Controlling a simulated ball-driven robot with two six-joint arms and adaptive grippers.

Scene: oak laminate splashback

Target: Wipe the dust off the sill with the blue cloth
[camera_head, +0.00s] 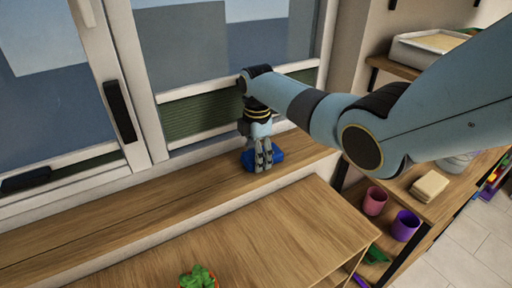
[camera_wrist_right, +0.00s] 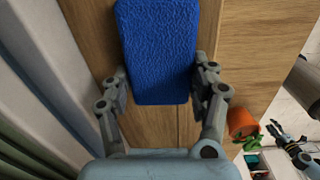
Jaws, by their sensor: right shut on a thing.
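The blue cloth (camera_wrist_right: 154,55) is a textured blue block shape lying on the wooden sill (camera_head: 100,228) in front of the window. In the head view the cloth (camera_head: 277,155) shows on both sides of my fingers. My right gripper (camera_head: 262,158) points down at the sill and is shut on the cloth. In the wrist view its two fingers (camera_wrist_right: 162,92) stand on either side of the cloth's near part. No dust can be made out on the visible sill.
A wooden table (camera_head: 260,235) stands in front of the sill, with a green plant (camera_head: 198,278) at its near edge. Shelves at right hold a pink cup (camera_head: 375,200), a purple cup (camera_head: 405,225) and a beige stack (camera_head: 429,186). The sill's left stretch looks clear.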

